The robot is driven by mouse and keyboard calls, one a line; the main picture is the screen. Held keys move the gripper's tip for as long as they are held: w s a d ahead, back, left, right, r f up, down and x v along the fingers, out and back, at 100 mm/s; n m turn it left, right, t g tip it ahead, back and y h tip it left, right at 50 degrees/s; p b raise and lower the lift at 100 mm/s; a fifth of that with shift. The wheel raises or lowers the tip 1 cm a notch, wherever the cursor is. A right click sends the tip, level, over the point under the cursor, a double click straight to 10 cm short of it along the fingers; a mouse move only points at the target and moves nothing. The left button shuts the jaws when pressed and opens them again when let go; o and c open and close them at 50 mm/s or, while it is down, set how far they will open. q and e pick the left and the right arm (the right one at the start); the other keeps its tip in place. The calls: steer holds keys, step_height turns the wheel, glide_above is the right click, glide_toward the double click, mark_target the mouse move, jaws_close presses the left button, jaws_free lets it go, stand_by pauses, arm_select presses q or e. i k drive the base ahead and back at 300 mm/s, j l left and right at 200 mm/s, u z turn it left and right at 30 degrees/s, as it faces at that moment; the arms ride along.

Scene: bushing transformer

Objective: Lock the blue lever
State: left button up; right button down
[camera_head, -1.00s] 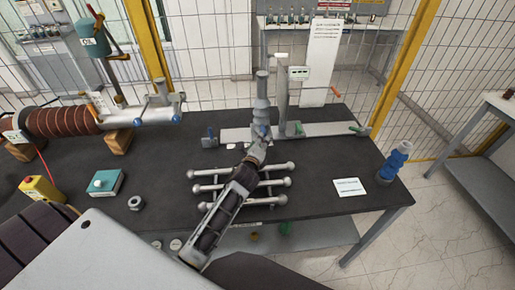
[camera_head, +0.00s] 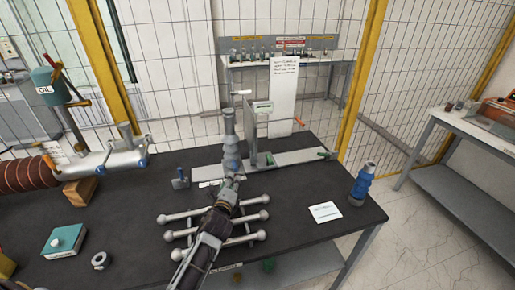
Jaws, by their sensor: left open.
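A blue lever (camera_head: 180,179) stands at the left end of the flat grey fixture plate (camera_head: 297,157) on the dark table. A grey post (camera_head: 229,130) rises from the plate, with a bluish part (camera_head: 231,162) near its base. My left gripper (camera_head: 231,181) is in front of that base, to the right of the blue lever and apart from it. It is open; its fingertips are small and partly merge with the post, so I cannot tell whether they touch the bluish part. My right gripper is not in view.
A rack of grey rods with ball ends (camera_head: 178,216) lies under my left forearm. Green levers (camera_head: 269,159) are on the fixture's right part. A white card (camera_head: 325,211) and a blue bottle (camera_head: 363,184) are at right. A teal box (camera_head: 65,240) and a nut (camera_head: 101,260) are at left.

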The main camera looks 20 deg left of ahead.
mark_target(183, 182)
steer(key=k+l, duration=0.15)
steer(key=k, duration=0.35)
steer(key=k+l, duration=0.15)
steer(key=k, duration=0.35)
